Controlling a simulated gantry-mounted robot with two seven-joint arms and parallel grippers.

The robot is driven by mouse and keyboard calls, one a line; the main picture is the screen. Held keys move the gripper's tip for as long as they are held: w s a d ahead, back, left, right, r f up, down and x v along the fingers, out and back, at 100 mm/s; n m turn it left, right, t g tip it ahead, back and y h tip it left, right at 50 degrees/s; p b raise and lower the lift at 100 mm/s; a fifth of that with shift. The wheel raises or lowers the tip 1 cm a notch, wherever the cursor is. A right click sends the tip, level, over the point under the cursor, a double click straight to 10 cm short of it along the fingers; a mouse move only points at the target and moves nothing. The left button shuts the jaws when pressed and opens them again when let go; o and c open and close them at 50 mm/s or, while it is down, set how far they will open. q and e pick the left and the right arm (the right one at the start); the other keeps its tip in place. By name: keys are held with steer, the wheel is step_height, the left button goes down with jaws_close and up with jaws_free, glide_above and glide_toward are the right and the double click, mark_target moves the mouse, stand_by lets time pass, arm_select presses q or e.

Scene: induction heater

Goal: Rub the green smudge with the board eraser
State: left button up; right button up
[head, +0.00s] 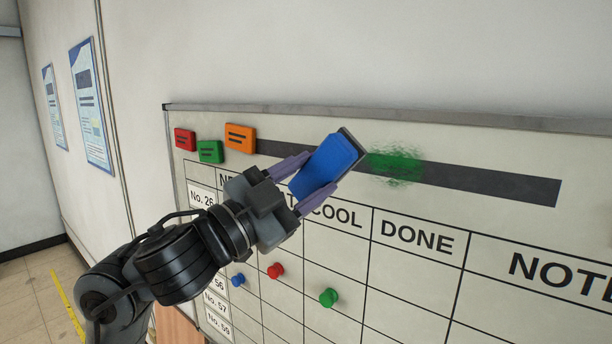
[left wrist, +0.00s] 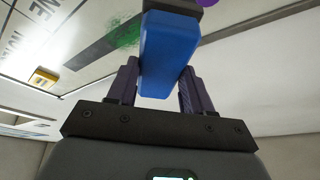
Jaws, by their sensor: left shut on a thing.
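The board eraser (head: 324,166) has a blue body and a dark pad. My left gripper (head: 306,180) is shut on its blue body, with one purple finger on each side. The dark pad faces up and right, toward the board. The green smudge (head: 395,164) lies across the dark strip on the whiteboard, just right of the eraser. In the left wrist view the eraser (left wrist: 166,55) sits between the fingers, and the smudge (left wrist: 124,33) shows to its left. I cannot tell whether the pad touches the board. My right gripper is not in view.
The whiteboard (head: 450,275) carries a printed table. Red (head: 185,140), green (head: 210,151) and orange (head: 240,138) magnets sit at its upper left. Blue (head: 238,280), red (head: 276,270) and green (head: 328,297) pins stick out below my gripper. The strip right of the smudge is clear.

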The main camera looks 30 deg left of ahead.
arm_select(q)
steer(key=shift+w+d+f+b, duration=0.15)
steer(key=shift+w+b, duration=0.25)
steer(key=shift+w, duration=0.5)
steer(key=shift+w+d, duration=0.25)
steer(key=shift+w, duration=0.85)
steer(key=shift+w+d+b, duration=0.2)
steer(key=shift+w+b, duration=0.15)
steer(key=shift+w, duration=0.5)
steer(key=shift+w+d, duration=0.2)
steer(key=shift+w, duration=0.75)
steer(key=shift+d, duration=0.15)
